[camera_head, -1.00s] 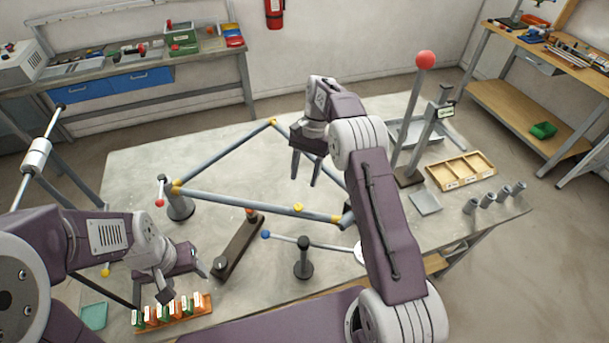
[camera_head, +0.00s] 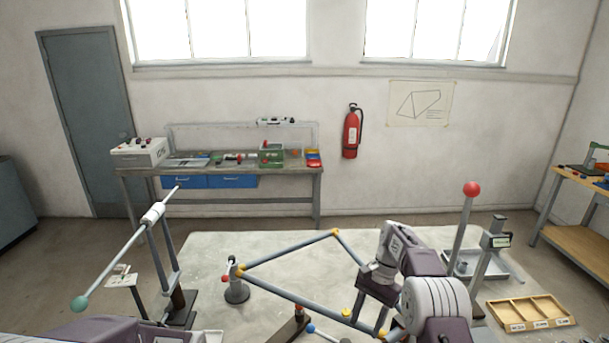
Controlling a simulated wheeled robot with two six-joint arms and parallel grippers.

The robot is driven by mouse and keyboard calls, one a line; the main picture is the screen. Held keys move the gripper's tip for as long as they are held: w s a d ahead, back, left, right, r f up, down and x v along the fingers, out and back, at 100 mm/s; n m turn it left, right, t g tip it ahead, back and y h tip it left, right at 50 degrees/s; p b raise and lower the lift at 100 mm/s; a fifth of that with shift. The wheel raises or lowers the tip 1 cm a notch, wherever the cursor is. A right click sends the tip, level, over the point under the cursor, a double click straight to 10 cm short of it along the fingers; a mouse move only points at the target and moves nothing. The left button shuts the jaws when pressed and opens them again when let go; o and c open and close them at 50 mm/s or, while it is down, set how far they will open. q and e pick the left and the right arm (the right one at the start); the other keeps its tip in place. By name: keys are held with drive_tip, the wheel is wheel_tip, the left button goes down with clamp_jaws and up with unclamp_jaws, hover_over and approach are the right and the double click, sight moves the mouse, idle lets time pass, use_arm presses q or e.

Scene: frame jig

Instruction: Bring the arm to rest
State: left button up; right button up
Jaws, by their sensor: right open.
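My right arm comes in from the lower right. Its right gripper (camera_head: 369,313) points down with its two fingers apart and nothing between them, close to the right end of the tube frame in the picture. Whether it touches the frame cannot be told. The grey tube frame (camera_head: 290,249) with yellow joints stands over the table, its left corner at a post with a red knob (camera_head: 235,290). Of my left arm only a purple link shows at the bottom left edge; its gripper is out of view.
The pale table (camera_head: 208,250) is bare behind the frame. A post with a red ball (camera_head: 471,189) and a wooden divided tray (camera_head: 530,309) stand right. A tilted rod with a green ball (camera_head: 80,303) stands left. A workbench (camera_head: 240,169) and fire extinguisher (camera_head: 351,132) are behind.

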drive_tip(key=s+a+r+n+t+h+b, duration=0.1)
drive_tip(key=s+a+r+t+b, duration=0.1)
drive_tip(key=s+r+b, duration=0.45)
drive_tip(key=s+d+f+n+t+h, duration=0.1)
drive_tip(key=s+d+f+n+t, duration=0.1)
drive_tip(key=s+f+n, duration=0.5)
drive_tip(key=s+d+f, duration=0.1)
drive_tip(key=s+f, duration=0.5)
drive_tip(key=s, duration=0.1)
drive_tip(key=shift+s+d+f+h+b, duration=0.2)
drive_tip(key=shift+s+f+h+b, duration=0.1)
drive_tip(key=shift+f+h, duration=0.1)
drive_tip(key=shift+s+r, duration=0.1)
drive_tip(key=shift+s, duration=0.1)
drive_tip(key=shift+w, duration=0.1)
